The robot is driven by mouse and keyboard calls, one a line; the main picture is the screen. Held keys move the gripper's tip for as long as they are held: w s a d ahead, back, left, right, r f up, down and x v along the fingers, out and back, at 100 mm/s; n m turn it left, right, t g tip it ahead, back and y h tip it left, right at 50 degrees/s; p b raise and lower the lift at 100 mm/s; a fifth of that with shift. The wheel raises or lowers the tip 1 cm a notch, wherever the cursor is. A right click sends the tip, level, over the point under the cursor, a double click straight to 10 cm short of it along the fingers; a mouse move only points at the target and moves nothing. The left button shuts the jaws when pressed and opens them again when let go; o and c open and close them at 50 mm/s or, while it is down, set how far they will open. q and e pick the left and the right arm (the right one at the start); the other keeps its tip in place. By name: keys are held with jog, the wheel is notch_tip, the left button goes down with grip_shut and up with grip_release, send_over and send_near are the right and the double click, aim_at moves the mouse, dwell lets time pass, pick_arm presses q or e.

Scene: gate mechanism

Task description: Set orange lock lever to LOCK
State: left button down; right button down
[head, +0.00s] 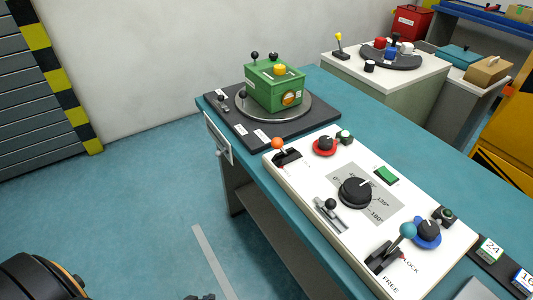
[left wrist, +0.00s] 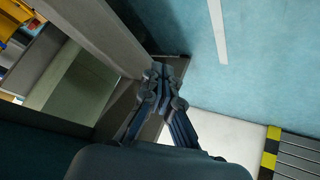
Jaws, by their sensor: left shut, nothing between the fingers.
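The orange lock lever (head: 278,144) is an orange ball on a short stem. It rises from a dark slotted base (head: 287,158) at the far left end of the white control panel (head: 310,183). The small marks beside it are too small to read, so I cannot tell its setting. My left gripper shows in the left wrist view (left wrist: 160,72), shut and empty above the floor beside the bench. In the head view only a dark bit of it (head: 200,297) shows at the bottom edge, well away from the lever. My right gripper is not in view.
The panel also carries a blue-ball lever (head: 408,230) by LOCK and FREE labels, a black dial (head: 355,193), a red knob (head: 325,146), and a green button (head: 387,175). A green box (head: 274,88) stands behind on a turntable. Floor left of the bench is clear.

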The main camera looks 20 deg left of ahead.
pick_arm(q)
jog(key=w+a+r+n+t+h, duration=0.1)
jog(key=w+a+r+n+t, duration=0.15)
jog(key=w+r, duration=0.6)
jog(key=n+t+h+b, duration=0.1)
jog(key=n+t+h, duration=0.6)
jog(key=n+t, duration=0.2)
send_near(273, 147)
jog(key=shift+m, duration=0.25)
jog(key=shift+p+x, duration=1.4)
jog(key=shift+x, duration=2.15)
jog(key=shift+f, duration=0.15)
